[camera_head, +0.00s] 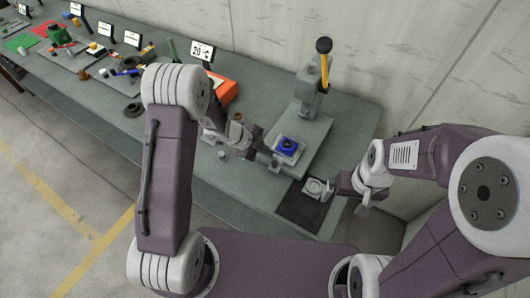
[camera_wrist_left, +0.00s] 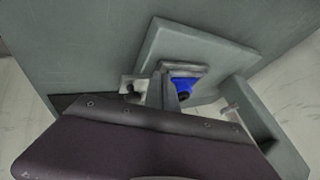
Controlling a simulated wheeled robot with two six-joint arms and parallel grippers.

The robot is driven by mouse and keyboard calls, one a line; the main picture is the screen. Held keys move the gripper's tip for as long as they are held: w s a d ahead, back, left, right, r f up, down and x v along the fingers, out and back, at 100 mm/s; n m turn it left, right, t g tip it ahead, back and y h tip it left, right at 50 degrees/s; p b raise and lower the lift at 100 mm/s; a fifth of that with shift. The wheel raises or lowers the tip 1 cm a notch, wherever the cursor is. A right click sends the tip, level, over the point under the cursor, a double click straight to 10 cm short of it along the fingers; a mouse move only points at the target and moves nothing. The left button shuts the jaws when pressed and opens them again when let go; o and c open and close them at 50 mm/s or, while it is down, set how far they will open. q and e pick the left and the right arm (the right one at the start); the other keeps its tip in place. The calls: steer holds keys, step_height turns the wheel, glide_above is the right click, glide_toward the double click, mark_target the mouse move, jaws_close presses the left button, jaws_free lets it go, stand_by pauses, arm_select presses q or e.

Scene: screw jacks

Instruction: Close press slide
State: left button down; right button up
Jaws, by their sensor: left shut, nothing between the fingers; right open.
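The grey press (camera_head: 312,88) stands on the bench, with a yellow lever (camera_head: 324,72) topped by a black knob. Its slide (camera_head: 291,156) carries a blue part (camera_head: 288,146) on the press base, in front of the column. In the left wrist view the blue part (camera_wrist_left: 184,84) shows just beyond my fingers, which partly hide the slide. My left gripper (camera_head: 273,164) is shut and empty, close to the slide's front-left edge; whether it touches cannot be told. My right gripper (camera_head: 333,188) is open, beside a light grey piece (camera_head: 315,187) at the dark mat.
The dark mat (camera_head: 300,208) lies at the bench's front edge. An orange box (camera_head: 222,90) and a "20 °C" sign (camera_head: 203,51) stand to the left of the press. Several small tools and parts lie further left. A wall rises behind the bench.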

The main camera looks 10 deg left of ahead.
mark_target(273, 146)
arm_select(q)
steer(key=w+p, duration=0.1)
steer(key=p, duration=0.1)
steer(key=w+d+r+p, duration=0.1)
steer(key=w+p, duration=0.2)
steer(key=shift+d+r+p, duration=0.15)
steer(key=shift+d+p, duration=0.15)
steer(key=shift+d, duration=0.1)
steer(key=w+d+p, duration=0.1)
steer(key=w, duration=0.1)
steer(key=w+p, duration=0.1)
steer(key=w, duration=0.1)
steer(key=w+d+f+p, duration=0.1)
steer(key=w, duration=0.1)
steer(key=shift+w+d+p, duration=0.15)
steer(key=shift+d+p, duration=0.2)
steer(key=shift+w+d+f, duration=0.15)
steer(key=shift+w+d, duration=0.05)
steer(key=shift+w, duration=0.45)
